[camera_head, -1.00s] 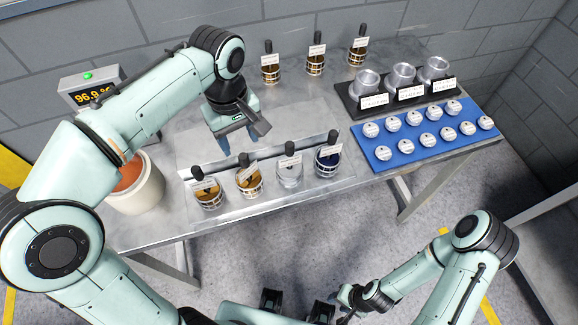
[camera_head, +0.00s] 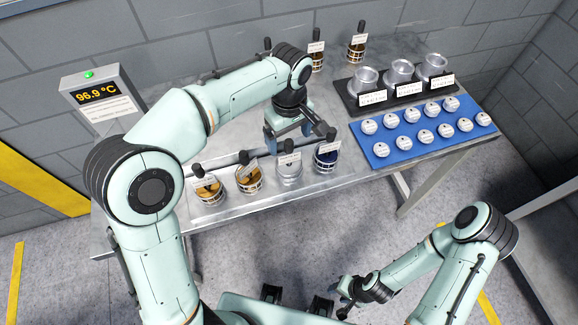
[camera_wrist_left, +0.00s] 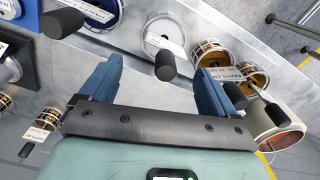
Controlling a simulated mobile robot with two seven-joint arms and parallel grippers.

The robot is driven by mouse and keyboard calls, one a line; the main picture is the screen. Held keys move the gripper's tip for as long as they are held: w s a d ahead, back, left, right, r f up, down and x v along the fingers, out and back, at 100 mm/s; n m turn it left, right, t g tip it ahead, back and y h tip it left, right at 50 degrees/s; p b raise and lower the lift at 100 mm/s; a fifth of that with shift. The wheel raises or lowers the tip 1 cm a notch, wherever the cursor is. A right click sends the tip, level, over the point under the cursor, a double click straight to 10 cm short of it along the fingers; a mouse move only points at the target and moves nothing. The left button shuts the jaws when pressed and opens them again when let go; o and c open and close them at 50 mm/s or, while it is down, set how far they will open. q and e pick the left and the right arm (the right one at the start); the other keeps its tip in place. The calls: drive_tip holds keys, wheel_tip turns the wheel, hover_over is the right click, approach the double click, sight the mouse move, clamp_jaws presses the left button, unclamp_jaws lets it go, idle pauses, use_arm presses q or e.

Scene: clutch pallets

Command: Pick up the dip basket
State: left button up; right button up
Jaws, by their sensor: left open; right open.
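A front row of small dip baskets with black handles and white tags stands on the metal table. Two hold amber contents, the left one (camera_head: 208,191) and its neighbour (camera_head: 249,180). Then come a silver-grey one (camera_head: 289,175) and a dark blue one (camera_head: 327,160). My left gripper (camera_head: 288,137) is open, just behind and above the silver-grey one. In the left wrist view, the silver-grey basket's black handle (camera_wrist_left: 165,66) appears between the open fingers (camera_wrist_left: 155,85); I cannot tell how deep it sits. My right gripper (camera_head: 345,298) is open, low in front of the table.
Back baskets (camera_head: 316,54) (camera_head: 356,47) stand behind, one mostly hidden by my left arm. Metal cups (camera_head: 401,74) in a black rack and a blue tray (camera_head: 405,150) of round pieces fill the right. A temperature display (camera_head: 97,94) stands at left. A white pot (camera_wrist_left: 283,112) shows in the wrist view.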

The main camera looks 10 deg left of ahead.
sight(289, 150)
use_arm(q)
drive_tip(key=f, duration=0.2)
drive_tip(key=s+f, duration=0.1)
drive_tip(key=f, duration=0.1)
drive_tip(key=shift+f, duration=0.1)
drive_tip(key=shift+f+b, duration=0.3)
drive_tip(key=shift+f, duration=0.25)
drive_tip(key=shift+w, duration=0.1)
clamp_jaws()
drive_tip(key=shift+w+r, duration=0.1)
drive_tip(key=shift+r, duration=0.15)
